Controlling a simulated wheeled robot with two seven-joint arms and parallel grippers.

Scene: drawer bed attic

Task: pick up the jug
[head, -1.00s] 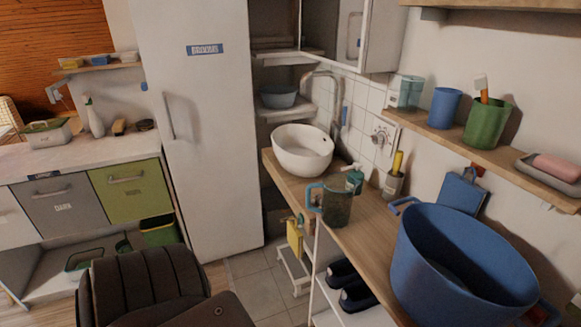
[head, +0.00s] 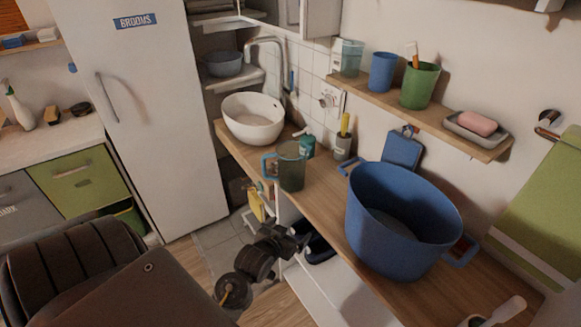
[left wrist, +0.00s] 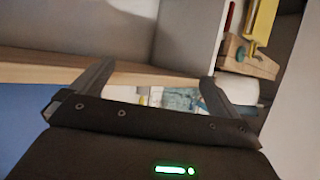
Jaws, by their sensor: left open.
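The jug (head: 291,167), grey-green and see-through with a blue handle on its left, stands upright on the wooden counter (head: 330,200), near its front edge. My left gripper (head: 298,241) is below and in front of the counter edge in the head view, lower than the jug and apart from it. In the left wrist view its two fingers (left wrist: 155,85) are spread with nothing held between them. I cannot make out the jug in that view. My right gripper is not in view.
A white basin (head: 253,118) stands left of the jug, and a large blue tub (head: 402,225) to its right. A teal bottle (head: 307,145) and a grey cup with a yellow handle (head: 342,147) are close behind. A wall shelf (head: 440,118) holds cups above.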

